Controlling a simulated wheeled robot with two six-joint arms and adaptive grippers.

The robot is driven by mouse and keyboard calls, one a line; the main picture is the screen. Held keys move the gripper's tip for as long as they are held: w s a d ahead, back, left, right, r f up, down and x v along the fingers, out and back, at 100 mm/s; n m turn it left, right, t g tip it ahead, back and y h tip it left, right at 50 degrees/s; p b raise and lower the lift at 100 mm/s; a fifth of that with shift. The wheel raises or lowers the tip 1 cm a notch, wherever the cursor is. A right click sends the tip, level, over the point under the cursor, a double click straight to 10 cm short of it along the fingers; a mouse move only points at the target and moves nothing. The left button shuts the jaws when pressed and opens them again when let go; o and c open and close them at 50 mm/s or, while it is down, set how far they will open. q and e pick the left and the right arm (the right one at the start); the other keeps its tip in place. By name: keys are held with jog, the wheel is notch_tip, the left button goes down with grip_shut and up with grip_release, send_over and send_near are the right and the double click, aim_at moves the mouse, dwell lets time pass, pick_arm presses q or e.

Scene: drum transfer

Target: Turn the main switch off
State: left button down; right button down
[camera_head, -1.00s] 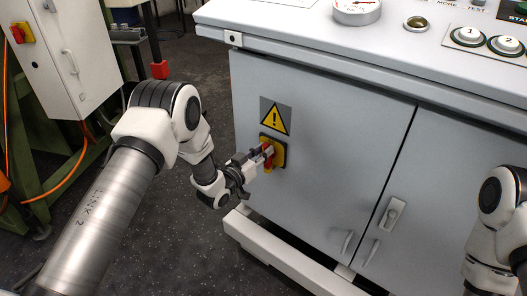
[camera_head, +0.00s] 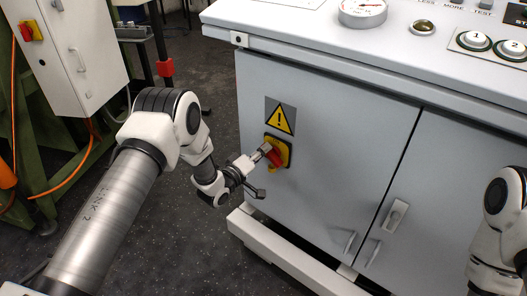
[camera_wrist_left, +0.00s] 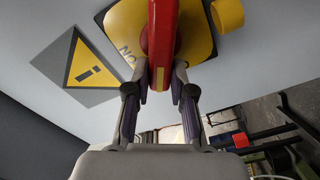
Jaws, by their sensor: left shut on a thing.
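The main switch is a red handle (camera_head: 275,158) on a yellow plate (camera_head: 285,149), on the grey cabinet's left door below a warning triangle. The handle looks tilted in the head view. My left gripper (camera_head: 264,154) is at the switch. In the left wrist view, the red handle (camera_wrist_left: 163,40) stands between the two fingers of my left gripper (camera_wrist_left: 160,82), which are shut on it. The yellow plate (camera_wrist_left: 122,22) shows behind, with lettering partly hidden. My right arm is at the right edge; its gripper is not visible.
The grey cabinet (camera_head: 330,120) has door handles low down and a top panel with a gauge (camera_head: 362,10) and buttons. A white rail (camera_head: 290,262) runs along its base. A white box (camera_head: 80,60) with another red switch (camera_head: 27,32) stands at left.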

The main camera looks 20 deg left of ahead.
pick_arm(q)
jog(key=n, duration=0.3)
jog(key=f+n, duration=0.1)
jog(key=n, duration=0.1)
jog(key=shift+a+f+n, duration=0.15)
jog(key=shift+n, duration=0.25)
dwell(0.3)
jog(key=c, duration=1)
grip_release()
jog(key=v, duration=1.2)
